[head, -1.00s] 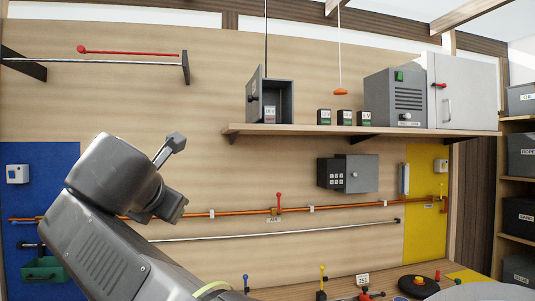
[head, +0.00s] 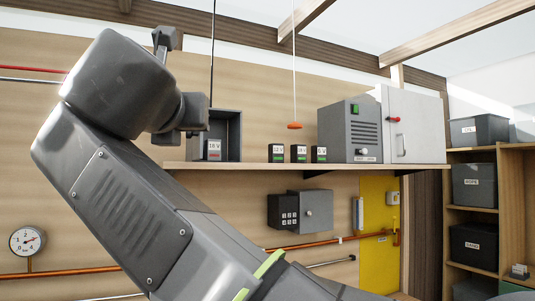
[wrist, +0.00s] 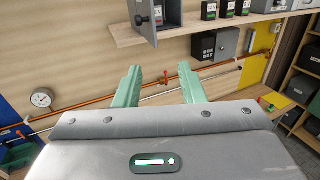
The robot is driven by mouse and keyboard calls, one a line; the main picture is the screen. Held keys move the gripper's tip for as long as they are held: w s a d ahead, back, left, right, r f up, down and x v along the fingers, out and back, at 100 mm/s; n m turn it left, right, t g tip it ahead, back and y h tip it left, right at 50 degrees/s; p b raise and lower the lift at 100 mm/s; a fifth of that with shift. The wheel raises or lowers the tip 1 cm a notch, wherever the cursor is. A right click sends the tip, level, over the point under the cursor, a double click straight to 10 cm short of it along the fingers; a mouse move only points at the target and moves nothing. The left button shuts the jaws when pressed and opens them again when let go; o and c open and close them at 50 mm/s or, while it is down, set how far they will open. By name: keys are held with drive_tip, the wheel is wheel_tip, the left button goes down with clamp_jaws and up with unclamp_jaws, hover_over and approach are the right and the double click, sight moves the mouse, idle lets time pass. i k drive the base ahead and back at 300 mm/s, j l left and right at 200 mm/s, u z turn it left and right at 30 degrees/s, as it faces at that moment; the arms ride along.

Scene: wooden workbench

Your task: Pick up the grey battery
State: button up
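A grey battery (head: 213,149) with a white "18 V" label and a red stripe stands inside the open grey box on the shelf. It also shows in the wrist view (wrist: 158,16), at the top. My gripper (wrist: 160,73) has two green fingers held apart with nothing between them. In the wrist view the battery lies beyond and above the fingertips, well apart from them. In the head view my arm's end covers the left of the box, and the fingers are not visible there.
Several small dark batteries (head: 299,153) stand on the wooden shelf (head: 300,168) right of the open box (head: 228,125). Beyond them is a grey machine (head: 350,130) and a light cabinet (head: 412,125). An orange pull handle (head: 294,126) hangs above. A copper pipe (wrist: 215,67) runs below the shelf.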

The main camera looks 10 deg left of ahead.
sight(212, 147)
drive_tip(key=i+l, duration=0.1)
drive_tip(key=i, duration=0.4)
drive_tip(key=i+l, duration=0.1)
drive_tip(key=i, duration=0.4)
drive_tip(key=i+u, duration=0.35)
drive_tip(key=i+l+u, duration=0.2)
drive_tip(key=u, duration=0.2)
